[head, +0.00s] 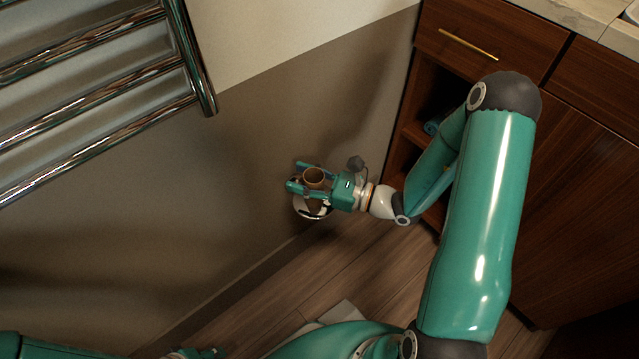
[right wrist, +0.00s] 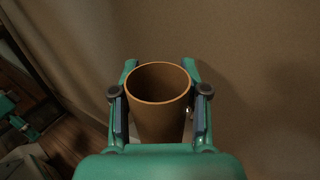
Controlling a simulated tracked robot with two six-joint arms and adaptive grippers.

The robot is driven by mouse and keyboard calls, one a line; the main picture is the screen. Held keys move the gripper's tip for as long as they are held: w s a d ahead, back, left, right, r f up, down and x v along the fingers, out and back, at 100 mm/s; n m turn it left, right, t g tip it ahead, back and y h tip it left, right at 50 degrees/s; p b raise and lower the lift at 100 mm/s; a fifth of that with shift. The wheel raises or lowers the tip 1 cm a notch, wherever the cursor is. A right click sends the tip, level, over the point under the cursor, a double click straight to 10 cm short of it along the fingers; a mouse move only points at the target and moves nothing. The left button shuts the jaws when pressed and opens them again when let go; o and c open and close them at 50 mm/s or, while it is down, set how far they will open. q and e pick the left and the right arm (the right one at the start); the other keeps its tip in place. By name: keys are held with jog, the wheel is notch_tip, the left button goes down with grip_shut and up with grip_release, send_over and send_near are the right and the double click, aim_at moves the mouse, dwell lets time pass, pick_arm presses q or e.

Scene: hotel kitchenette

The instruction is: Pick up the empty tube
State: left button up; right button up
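The empty tube (head: 314,175) is a brown cardboard cylinder, upright with its open top showing. It stands between the two fingers of my right gripper (head: 305,176), close to the wall. In the right wrist view the tube (right wrist: 158,115) is centred between the finger pads of the gripper (right wrist: 160,112), with a narrow gap showing at its right side. The fingers are spread around it and do not look closed on it. The tube's lower end is hidden. Only a small part of my left gripper (head: 208,352) shows at the bottom edge; its fingers cannot be made out.
A white round-rimmed object (head: 303,207) is partly visible below the tube. The beige-brown wall (head: 230,160) is right behind. A chrome towel rail (head: 100,85) is at upper left. A wooden cabinet (head: 560,190) with open shelves stands at right. Wood floor (head: 330,270) lies below.

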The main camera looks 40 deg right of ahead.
jog(key=shift+c, duration=0.7)
